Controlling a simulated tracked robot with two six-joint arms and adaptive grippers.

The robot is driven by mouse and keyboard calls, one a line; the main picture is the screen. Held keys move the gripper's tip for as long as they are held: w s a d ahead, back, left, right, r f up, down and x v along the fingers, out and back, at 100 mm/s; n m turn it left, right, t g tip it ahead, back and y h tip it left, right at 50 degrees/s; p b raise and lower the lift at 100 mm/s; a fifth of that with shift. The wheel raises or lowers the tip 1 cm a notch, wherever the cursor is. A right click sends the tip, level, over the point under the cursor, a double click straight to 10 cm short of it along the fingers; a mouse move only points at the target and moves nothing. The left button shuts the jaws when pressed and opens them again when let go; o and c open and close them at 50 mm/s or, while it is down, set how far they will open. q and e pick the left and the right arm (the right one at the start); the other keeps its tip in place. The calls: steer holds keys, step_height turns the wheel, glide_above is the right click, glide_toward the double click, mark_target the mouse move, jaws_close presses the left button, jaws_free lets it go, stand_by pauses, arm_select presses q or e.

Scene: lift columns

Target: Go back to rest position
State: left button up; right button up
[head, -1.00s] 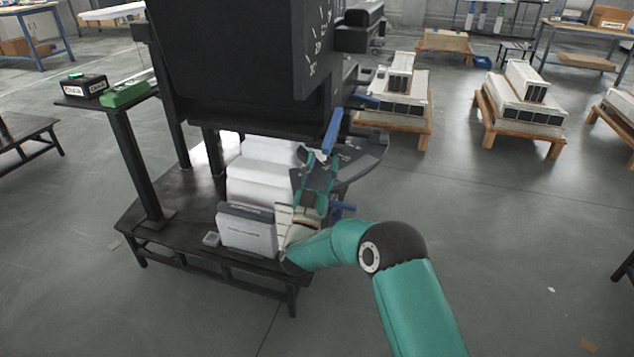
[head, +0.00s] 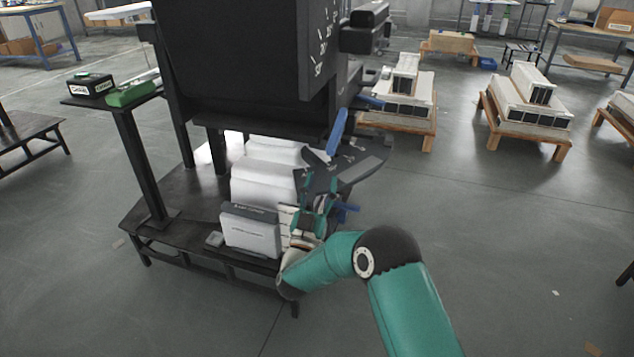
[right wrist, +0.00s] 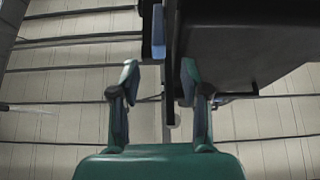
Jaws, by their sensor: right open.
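My right gripper (head: 317,194) is open and empty, in front of the dark machine (head: 240,60) and below its blue lever (head: 337,132). The teal right arm reaches in from the bottom right of the head view. In the right wrist view the two fingers of the right gripper (right wrist: 160,82) stand apart with nothing between them. The blue lever (right wrist: 158,30) shows beyond the fingertips, with a visible gap. My left gripper is in neither view.
A grey box (head: 250,233) stands close left of the right gripper on the black base (head: 170,212). White blocks (head: 262,180) are behind it. A dark angled plate (head: 355,168) juts right. Open floor (head: 500,240) lies to the right, before pallets (head: 553,148).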

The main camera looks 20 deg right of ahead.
steer(key=s+d+f+n+y, duration=0.1)
steer(key=d+f+n+y, duration=0.3)
steer(key=f, duration=0.4)
steer(key=s+a+f+n+g+y, duration=0.1)
steer(key=s+a+f+g+y, duration=0.15)
steer(key=f, duration=0.45)
steer(key=s+a+f+n+g+y, duration=0.1)
steer(key=s+a+f+g+y, duration=0.1)
steer(key=s+f+y, duration=0.35)
steer(key=s+a+f+n+g+y, duration=0.1)
steer(key=s+a+f+g+y, duration=0.15)
steer(key=f, duration=0.55)
steer(key=s+a+f+g+y, duration=0.2)
steer(key=s+a+f+g, duration=0.15)
steer(key=s, duration=0.45)
steer(key=s+a+f+m+g+y, duration=0.1)
steer(key=s+a+f+g+y, duration=0.2)
steer(key=s, duration=0.6)
steer(key=s+a+f+g+y, duration=0.1)
steer(key=s+a+f+g, duration=0.1)
steer(key=s+a+g, duration=0.45)
step_height(320, 180, up, 32)
steer(key=s+d+t+p, duration=0.1)
steer(key=d+p, duration=0.2)
steer(key=p, duration=2.9)
steer(key=shift+f+t, duration=0.15)
steer(key=shift+t, duration=0.15)
